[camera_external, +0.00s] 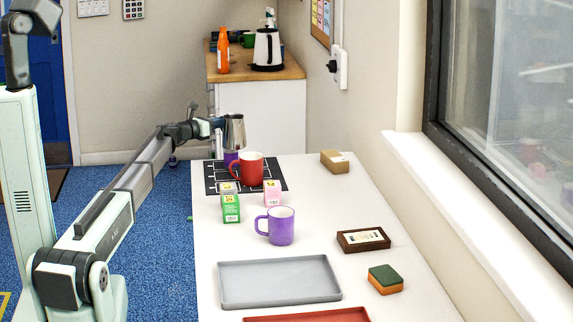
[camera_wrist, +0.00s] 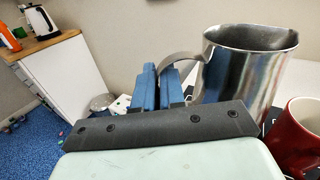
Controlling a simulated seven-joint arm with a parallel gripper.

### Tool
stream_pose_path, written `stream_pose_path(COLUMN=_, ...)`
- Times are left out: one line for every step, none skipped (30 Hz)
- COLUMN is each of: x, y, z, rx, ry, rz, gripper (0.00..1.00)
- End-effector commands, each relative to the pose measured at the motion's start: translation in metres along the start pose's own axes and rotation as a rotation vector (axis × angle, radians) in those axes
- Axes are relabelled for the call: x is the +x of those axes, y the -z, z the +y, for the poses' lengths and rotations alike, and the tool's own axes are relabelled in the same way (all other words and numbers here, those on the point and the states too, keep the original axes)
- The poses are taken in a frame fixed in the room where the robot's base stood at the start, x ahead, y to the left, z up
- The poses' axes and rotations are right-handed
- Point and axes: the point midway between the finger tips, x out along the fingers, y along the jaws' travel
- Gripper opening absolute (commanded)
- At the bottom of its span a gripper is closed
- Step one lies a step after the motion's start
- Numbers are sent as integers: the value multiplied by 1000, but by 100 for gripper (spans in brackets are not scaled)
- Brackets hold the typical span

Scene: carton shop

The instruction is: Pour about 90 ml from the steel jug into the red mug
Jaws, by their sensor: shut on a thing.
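The steel jug (camera_external: 235,134) is in the air above the far end of the white table, up and to the left of the red mug in the outside view. It looks close to upright. My gripper (camera_external: 217,122) is shut on its handle; in the wrist view the blue fingers (camera_wrist: 158,84) meet the handle left of the jug (camera_wrist: 240,78). The red mug (camera_external: 251,172) stands upright on a black grid mat (camera_external: 213,182). Its edge shows at the lower right of the wrist view (camera_wrist: 300,138). The contents of jug and mug are hidden.
A purple object (camera_external: 230,157), partly hidden, is behind the red mug. Green (camera_external: 231,207) and pink (camera_external: 272,193) cartons and a purple mug (camera_external: 281,227) stand nearer. A cardboard box (camera_external: 335,162) is to the right. A grey tray (camera_external: 279,283) lies in front.

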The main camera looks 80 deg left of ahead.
Motion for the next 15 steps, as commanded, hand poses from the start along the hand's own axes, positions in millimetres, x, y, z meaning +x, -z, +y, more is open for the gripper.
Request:
stream_pose_path(x=-5, y=-1, z=7, rx=-2, ry=10, rz=0, gripper=0)
stream_pose_path(x=-7, y=-1, z=9, rx=-2, ry=15, rz=0, gripper=0)
stream_pose_path(x=-10, y=-1, z=12, rx=-2, ry=22, rz=1, gripper=0)
stream_pose_path(x=-12, y=-1, z=13, rx=-2, ry=28, rz=1, gripper=0)
stream_pose_path(x=-13, y=-1, z=14, rx=-2, ry=31, rz=2, gripper=0)
stream_pose_path(x=-14, y=-1, z=16, rx=-2, ry=35, rz=2, gripper=0)
stream_pose_path(x=-15, y=-1, z=16, rx=-2, ry=37, rz=2, gripper=0)
stream_pose_path(x=-16, y=-1, z=17, rx=-2, ry=39, rz=2, gripper=0)
stream_pose_path(x=-17, y=-1, z=17, rx=-2, ry=41, rz=2, gripper=0)
stream_pose_path(x=-17, y=-1, z=17, rx=-2, ry=42, rz=2, gripper=0)
stream_pose_path(x=-17, y=-1, z=18, rx=-2, ry=42, rz=2, gripper=0)
stream_pose_path(x=-17, y=-1, z=18, rx=-2, ry=43, rz=2, gripper=0)
stream_pose_path(x=-17, y=-1, z=17, rx=-2, ry=42, rz=2, gripper=0)
stream_pose_path(x=-17, y=-1, z=17, rx=-2, ry=42, rz=2, gripper=0)
stream_pose_path(x=-17, y=-1, z=17, rx=-2, ry=42, rz=2, gripper=0)
